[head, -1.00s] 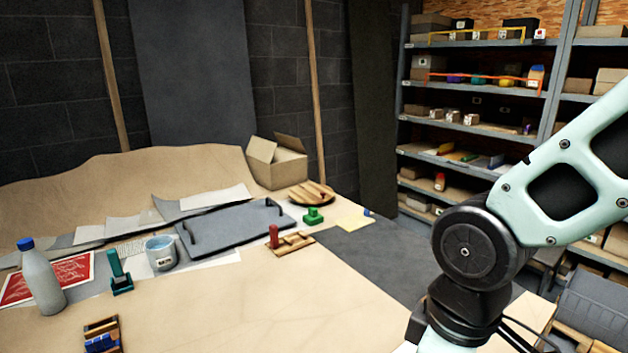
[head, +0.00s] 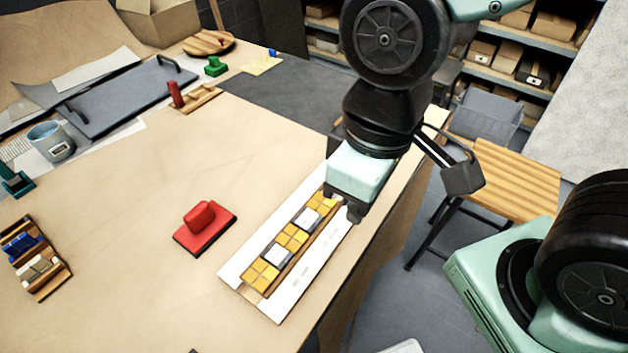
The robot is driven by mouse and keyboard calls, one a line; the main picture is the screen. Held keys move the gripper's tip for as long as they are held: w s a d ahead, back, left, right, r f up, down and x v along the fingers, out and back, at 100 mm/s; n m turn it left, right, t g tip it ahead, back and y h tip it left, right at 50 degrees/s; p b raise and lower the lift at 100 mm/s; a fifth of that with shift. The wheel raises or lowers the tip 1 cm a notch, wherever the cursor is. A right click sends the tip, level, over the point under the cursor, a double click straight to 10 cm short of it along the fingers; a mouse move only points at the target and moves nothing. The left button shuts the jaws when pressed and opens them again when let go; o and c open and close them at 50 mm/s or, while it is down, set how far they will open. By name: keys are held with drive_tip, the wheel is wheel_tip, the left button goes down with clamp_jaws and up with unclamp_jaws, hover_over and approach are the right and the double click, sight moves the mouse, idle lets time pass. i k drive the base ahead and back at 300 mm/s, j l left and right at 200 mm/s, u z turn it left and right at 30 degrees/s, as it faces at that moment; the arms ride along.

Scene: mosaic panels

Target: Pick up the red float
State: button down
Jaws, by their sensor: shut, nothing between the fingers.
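The red float (head: 205,230), a flat red plate with a rounded red handle on top, lies on the wooden table left of the white mosaic strip. My gripper (head: 353,213) points down over the strip's far right end, well to the right of the float. It is shut and empty; its fingertips are small and partly hidden in this view.
The mosaic panel (head: 258,303) holds yellow and white tiles. A tile rack (head: 45,283) stands at the left. A red-handled tool (head: 176,94), a green block (head: 215,66), a grey tray (head: 120,103) and a mug (head: 50,141) lie farther back. Table around the float is clear.

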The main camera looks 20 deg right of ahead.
sight(205, 222)
drive_tip(key=i+l+u, duration=0.1)
drive_tip(key=u, duration=0.3)
drive_tip(key=i+l+u, duration=0.1)
drive_tip(key=u, duration=0.3)
drive_tip(key=i+l+u, duration=0.15)
drive_tip(key=u, duration=0.25)
